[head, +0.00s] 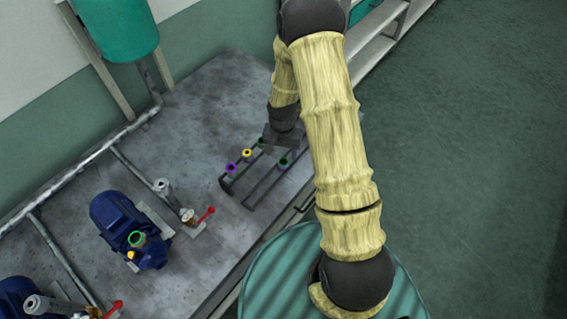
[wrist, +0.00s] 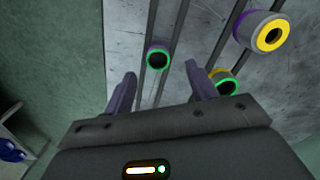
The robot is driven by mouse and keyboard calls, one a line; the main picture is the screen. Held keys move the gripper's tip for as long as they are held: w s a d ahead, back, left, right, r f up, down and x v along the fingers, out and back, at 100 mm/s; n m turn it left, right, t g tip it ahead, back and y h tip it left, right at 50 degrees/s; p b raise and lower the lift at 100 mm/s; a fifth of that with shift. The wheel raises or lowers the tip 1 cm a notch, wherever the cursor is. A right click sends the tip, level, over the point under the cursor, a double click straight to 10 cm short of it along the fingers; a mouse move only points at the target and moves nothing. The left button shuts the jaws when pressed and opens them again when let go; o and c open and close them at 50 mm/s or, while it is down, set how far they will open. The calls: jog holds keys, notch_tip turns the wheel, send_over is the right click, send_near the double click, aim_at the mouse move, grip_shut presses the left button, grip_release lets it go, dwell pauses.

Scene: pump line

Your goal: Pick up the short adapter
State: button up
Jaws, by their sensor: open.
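Several ring-topped fittings stand on a dark rack (head: 229,187); I cannot tell for sure which is the short adapter. In the head view these are a purple-ringed one (head: 230,168), a yellow-ringed one (head: 247,155) and two green-ringed ones. My gripper (wrist: 160,70) is open. In the wrist view a green-ringed dark fitting (wrist: 158,58) shows just beyond and between the fingertips, with nothing held.
Dark rack rails (wrist: 179,22) run over the grey metal bench (head: 205,105). A blue pump (head: 118,217), pipes and a red-handled valve (head: 206,214) stand on the bench's left part. Open green floor (head: 480,150) lies to the right.

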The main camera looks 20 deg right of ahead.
aim_at(284, 161)
jog(key=shift+d+f+p, duration=0.1)
jog(key=shift+f+p, duration=0.4)
jog(key=shift+f, duration=1.8)
jog(key=shift+s, duration=0.1)
jog(key=c, duration=1.1)
jog(key=shift+r, duration=0.15)
notch_tip(284, 161, up, 10)
jog(key=b, duration=0.1)
jog(key=shift+d, duration=0.1)
